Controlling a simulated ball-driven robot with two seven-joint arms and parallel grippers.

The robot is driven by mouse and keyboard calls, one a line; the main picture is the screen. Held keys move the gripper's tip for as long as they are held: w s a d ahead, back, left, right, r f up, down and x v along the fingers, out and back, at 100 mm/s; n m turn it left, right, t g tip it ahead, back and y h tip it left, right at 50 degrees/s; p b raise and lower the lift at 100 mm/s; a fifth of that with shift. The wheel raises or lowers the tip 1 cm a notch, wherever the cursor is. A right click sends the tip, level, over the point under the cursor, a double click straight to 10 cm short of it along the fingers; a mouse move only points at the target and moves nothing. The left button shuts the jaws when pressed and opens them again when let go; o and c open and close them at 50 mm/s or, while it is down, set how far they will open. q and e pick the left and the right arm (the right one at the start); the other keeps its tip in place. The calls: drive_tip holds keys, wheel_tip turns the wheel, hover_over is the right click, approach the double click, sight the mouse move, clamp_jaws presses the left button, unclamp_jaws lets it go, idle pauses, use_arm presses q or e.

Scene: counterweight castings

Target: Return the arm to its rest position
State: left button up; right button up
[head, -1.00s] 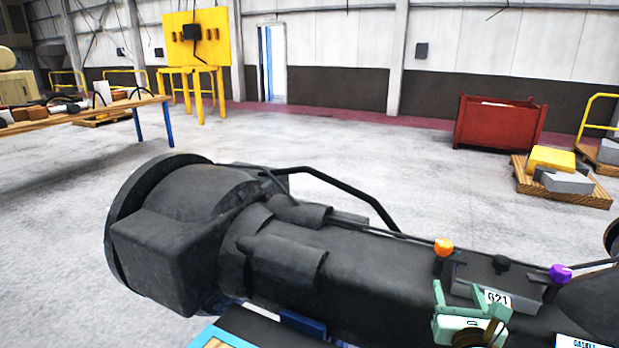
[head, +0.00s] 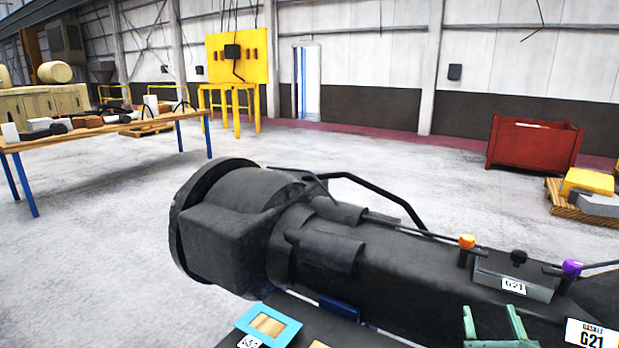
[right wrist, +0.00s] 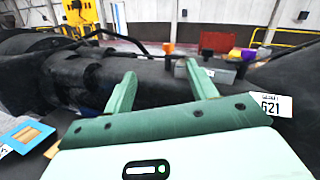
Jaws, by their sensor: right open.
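My right gripper (head: 493,322) shows at the bottom right of the head view, with two pale green fingers standing apart. In the right wrist view the same gripper (right wrist: 162,95) is open, with nothing between its fingers. A large dark casting (head: 380,262) lies across the head view beyond the gripper. A grey block with a G21 label (head: 514,283) sits on it, flanked by an orange knob (head: 467,242) and a purple knob (head: 571,267). The gripper appears apart from these. My left gripper is not in view.
A blue-framed tray (head: 287,338) lies in front of the casting. A white G21 card (head: 592,335) stands at the lower right. A wooden table (head: 100,128) with blue legs is at left, a red bin (head: 535,145) at back right. The grey floor between is open.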

drive_tip(key=s+a+r+n+t+y, duration=0.1)
drive_tip(key=s+a+n+y, duration=0.35)
drive_tip(key=n, duration=0.65)
drive_tip(key=s+a+r+n+y, duration=0.1)
drive_tip(key=a+n+y, duration=0.5)
drive_tip(key=a+n, duration=0.3)
drive_tip(key=s+a+f+n+g+y, duration=0.35)
drive_tip(key=f+n+g, duration=0.2)
drive_tip(key=n, duration=0.65)
drive_tip(key=s+d+f+n+g+h, duration=0.5)
drive_tip(key=s+f+n+h, duration=0.25)
drive_tip(key=f, duration=0.25)
drive_tip(key=s+d+f+n+g+h, duration=0.1)
drive_tip(key=s+d+n+g+h, duration=0.1)
drive_tip(key=s+d+n+h, duration=0.45)
wheel_tip(320, 180, down, 27)
drive_tip(key=s+a+m+g+y+b, duration=0.1)
drive_tip(key=s+m+g+y+b, duration=0.1)
drive_tip(key=m+g+y+b, duration=0.1)
use_arm(q)
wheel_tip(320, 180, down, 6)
drive_tip(key=b, duration=0.3)
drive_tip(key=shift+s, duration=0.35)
use_arm(e)
drive_tip(key=s+f+m+g+y, duration=0.1)
drive_tip(key=s+f+m+g, duration=0.2)
drive_tip(key=s+f, duration=1.7)
drive_tip(key=shift+s+a+f+y, duration=0.2)
drive_tip(key=shift+s+f+y, duration=0.1)
drive_tip(key=shift+f, duration=0.3)
